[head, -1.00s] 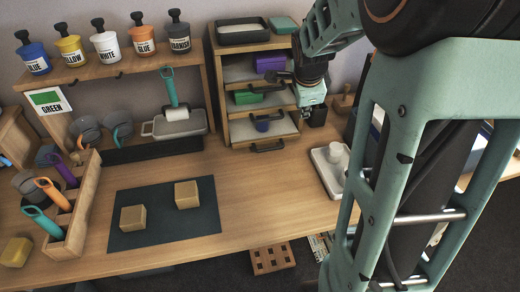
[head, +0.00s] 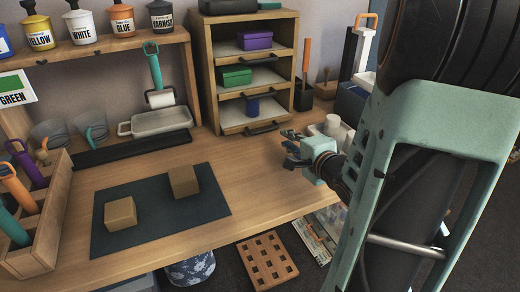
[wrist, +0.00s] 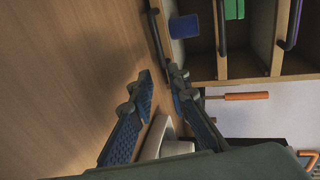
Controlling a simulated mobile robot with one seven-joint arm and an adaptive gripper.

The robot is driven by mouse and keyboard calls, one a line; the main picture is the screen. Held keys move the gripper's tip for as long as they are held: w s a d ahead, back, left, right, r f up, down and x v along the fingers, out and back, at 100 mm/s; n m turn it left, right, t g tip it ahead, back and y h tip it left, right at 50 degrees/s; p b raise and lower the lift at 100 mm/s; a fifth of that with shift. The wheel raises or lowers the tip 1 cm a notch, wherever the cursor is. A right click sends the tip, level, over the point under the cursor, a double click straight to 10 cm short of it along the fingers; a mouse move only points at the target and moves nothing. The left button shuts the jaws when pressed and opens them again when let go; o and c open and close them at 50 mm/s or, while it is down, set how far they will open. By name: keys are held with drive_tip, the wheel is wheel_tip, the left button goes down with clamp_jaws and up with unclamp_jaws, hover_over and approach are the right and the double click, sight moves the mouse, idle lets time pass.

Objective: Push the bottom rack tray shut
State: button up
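The wooden rack (head: 205,80) stands at the back of the table with three trays. Its bottom tray (head: 234,115) holds a small blue-purple block (head: 252,107) and has a dark handle (head: 262,128) in front. This tray seems to stick out a little; how far I cannot tell. In the wrist view the bottom tray's handle (wrist: 157,38) and the blue block (wrist: 183,27) lie ahead of the fingers. My gripper (head: 287,141) is in front of the rack, right of the handle and apart from it. My gripper (wrist: 160,73) is empty, its fingertips parted.
A green box (head: 235,77) and a purple box (head: 254,41) sit in the upper trays. A white cup (head: 332,125) stands close beside my gripper. A dark mat (head: 150,235) with two tan blocks lies at front left. The table between mat and rack is clear.

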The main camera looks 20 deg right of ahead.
sight(267, 131)
drive_tip(key=shift+s+a+f+t+y, duration=0.15)
drive_tip(key=shift+s+a, duration=0.15)
drive_tip(key=shift+a, duration=0.1)
drive_tip(key=shift+s+a+f+t+y, duration=0.1)
drive_tip(key=shift+s+a+t+y, duration=0.05)
drive_tip(key=shift+s+a, duration=0.2)
drive_tip(key=shift+w+a+r, duration=0.1)
drive_tip(key=shift+a, duration=0.05)
drive_tip(key=shift+w, duration=0.55)
drive_tip(key=b+x, duration=0.1)
drive_tip(key=x, duration=0.7)
drive_tip(key=shift+w+f, duration=0.1)
drive_tip(key=shift+f, duration=0.1)
drive_tip(key=shift+w+b, duration=0.4)
drive_tip(key=shift+w, duration=0.25)
drive_tip(key=shift+c, duration=0.5)
clamp_jaws()
